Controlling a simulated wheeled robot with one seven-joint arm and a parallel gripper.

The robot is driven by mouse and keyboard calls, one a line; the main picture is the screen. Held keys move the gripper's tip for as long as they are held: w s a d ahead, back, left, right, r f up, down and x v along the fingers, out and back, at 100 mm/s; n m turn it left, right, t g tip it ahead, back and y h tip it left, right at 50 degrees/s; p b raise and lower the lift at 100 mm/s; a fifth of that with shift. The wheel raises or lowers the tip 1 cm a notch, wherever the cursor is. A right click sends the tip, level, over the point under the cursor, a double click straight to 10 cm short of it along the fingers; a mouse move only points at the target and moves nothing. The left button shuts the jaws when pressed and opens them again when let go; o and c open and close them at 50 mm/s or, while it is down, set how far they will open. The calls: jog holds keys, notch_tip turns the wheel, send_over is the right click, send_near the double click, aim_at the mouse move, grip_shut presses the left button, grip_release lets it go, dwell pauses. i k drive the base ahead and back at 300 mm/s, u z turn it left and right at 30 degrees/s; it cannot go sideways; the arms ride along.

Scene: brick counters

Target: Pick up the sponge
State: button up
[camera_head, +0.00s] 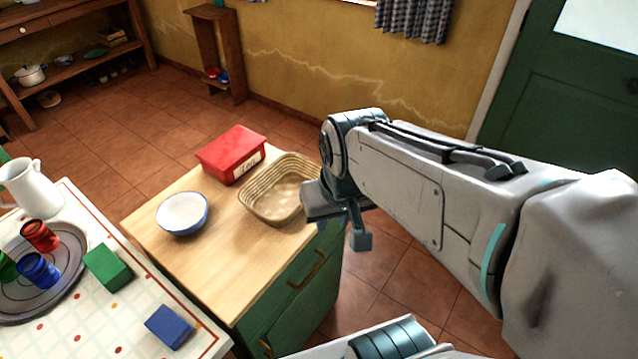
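No object is plainly marked as a sponge. Two block-shaped things lie on the checked tablecloth at the lower left: a blue block (168,327) near the table's front edge and a green block (107,267) beside the round tray. I cannot tell which of them is the sponge. My gripper (342,234) hangs at the right edge of the wooden counter, right of the wicker basket and well away from both blocks. Its fingers point down and look apart, with nothing seen between them; the far finger is partly hidden.
The wooden counter (225,262) holds a white-blue bowl (183,213), a red box (231,153) and the wicker basket (262,203). On the tablecloth (110,325) stand a white pitcher (27,187) and a grey tray (68,276) with coloured cups. Tiled floor lies open behind.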

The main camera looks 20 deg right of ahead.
aim_at(173, 330)
jog(key=u, duration=1.65)
